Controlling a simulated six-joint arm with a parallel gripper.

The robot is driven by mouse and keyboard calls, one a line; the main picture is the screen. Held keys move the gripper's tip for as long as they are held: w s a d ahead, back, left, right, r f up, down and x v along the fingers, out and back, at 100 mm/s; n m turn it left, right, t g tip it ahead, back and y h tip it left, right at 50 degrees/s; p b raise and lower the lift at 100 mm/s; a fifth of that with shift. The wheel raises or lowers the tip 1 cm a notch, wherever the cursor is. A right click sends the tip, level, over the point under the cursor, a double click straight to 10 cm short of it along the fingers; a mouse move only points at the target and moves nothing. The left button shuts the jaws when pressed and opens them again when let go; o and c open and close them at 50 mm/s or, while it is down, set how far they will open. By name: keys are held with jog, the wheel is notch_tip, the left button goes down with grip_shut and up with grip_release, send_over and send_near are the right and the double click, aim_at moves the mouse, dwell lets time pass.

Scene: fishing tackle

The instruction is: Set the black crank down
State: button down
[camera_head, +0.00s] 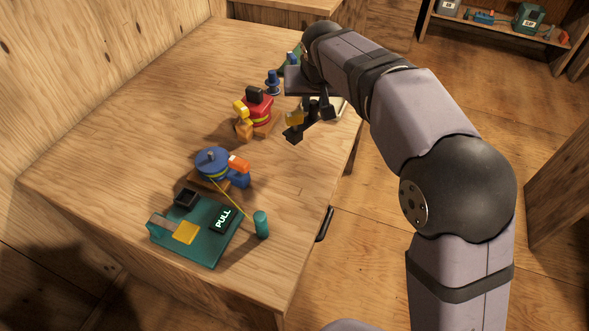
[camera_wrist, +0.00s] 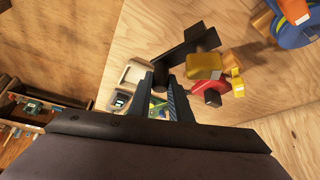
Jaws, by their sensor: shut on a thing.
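My gripper (camera_head: 322,108) is shut on the black crank (camera_head: 295,134), near the table's right edge. In the wrist view the crank (camera_wrist: 183,50) has a dark bar and a yellow block (camera_wrist: 203,66) on its near side. The fingers (camera_wrist: 164,100) close around its dark shaft end. In the head view the yellow block (camera_head: 294,118) shows just left of the fingers. The crank seems to be above the tabletop; I cannot tell the exact gap.
A red and yellow reel (camera_head: 257,110) stands left of the crank. A blue reel (camera_head: 213,163), a teal box marked PULL (camera_head: 196,249) and a teal cylinder (camera_head: 261,224) stand nearer. A pale tray (camera_head: 339,104) lies behind my gripper. The wooden table (camera_head: 310,180) is bare at its right front.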

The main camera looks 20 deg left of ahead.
aim_at(302, 122)
jog(key=shift+f, duration=4.9)
jog(key=shift+f, duration=0.15)
jog(key=c, duration=1.6)
grip_release()
jog(key=shift+r, duration=0.2)
jog(key=v, duration=1.1)
jog(key=shift+s+d+r+b, duration=0.1)
jog(key=shift+s+r+b, duration=0.15)
jog(key=shift+r+b, duration=0.15)
jog(key=shift+d+f, duration=0.1)
